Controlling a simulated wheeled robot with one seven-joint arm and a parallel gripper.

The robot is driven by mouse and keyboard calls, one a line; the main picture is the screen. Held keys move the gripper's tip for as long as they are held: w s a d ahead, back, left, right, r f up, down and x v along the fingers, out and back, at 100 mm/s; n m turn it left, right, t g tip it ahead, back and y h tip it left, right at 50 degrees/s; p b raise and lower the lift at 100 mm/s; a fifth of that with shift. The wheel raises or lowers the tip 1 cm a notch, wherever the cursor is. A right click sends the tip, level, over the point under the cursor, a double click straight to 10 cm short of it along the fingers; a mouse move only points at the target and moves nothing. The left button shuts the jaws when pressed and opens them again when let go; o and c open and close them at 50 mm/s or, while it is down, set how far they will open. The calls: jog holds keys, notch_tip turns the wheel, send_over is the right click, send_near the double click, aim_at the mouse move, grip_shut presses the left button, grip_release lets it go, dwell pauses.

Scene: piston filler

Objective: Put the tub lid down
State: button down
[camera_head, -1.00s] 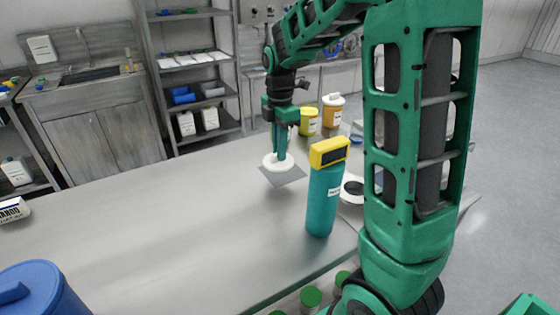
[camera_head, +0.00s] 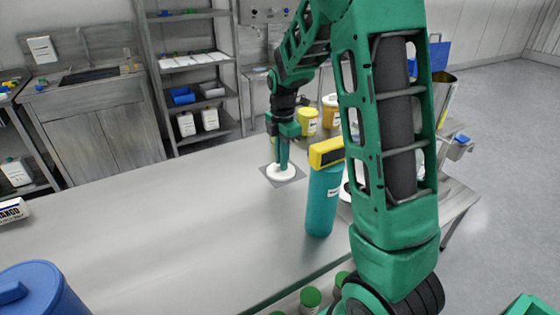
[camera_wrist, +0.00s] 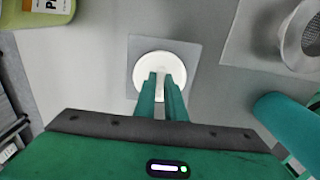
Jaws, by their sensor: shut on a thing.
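The tub lid (camera_head: 281,174) is a white round disc. It is over a grey square mat (camera_head: 298,178) on the steel table, and I cannot tell whether it touches the mat. My gripper (camera_head: 283,164) points straight down and is shut on the lid. In the wrist view the lid (camera_wrist: 152,64) lies within the outline of the grey mat (camera_wrist: 192,50), and both fingertips (camera_wrist: 161,78) meet near its middle, hiding part of it.
A teal bottle with a yellow top (camera_head: 322,200) stands close to the right of the mat. Yellow (camera_head: 306,122) and orange (camera_head: 330,112) tubs stand behind. A blue container (camera_head: 42,290) is at front left.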

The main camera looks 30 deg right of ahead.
jog(key=c, duration=1.8)
grip_release()
jog(key=shift+f, duration=0.1)
notch_tip(320, 180, up, 12)
jog(key=shift+r, duration=0.15)
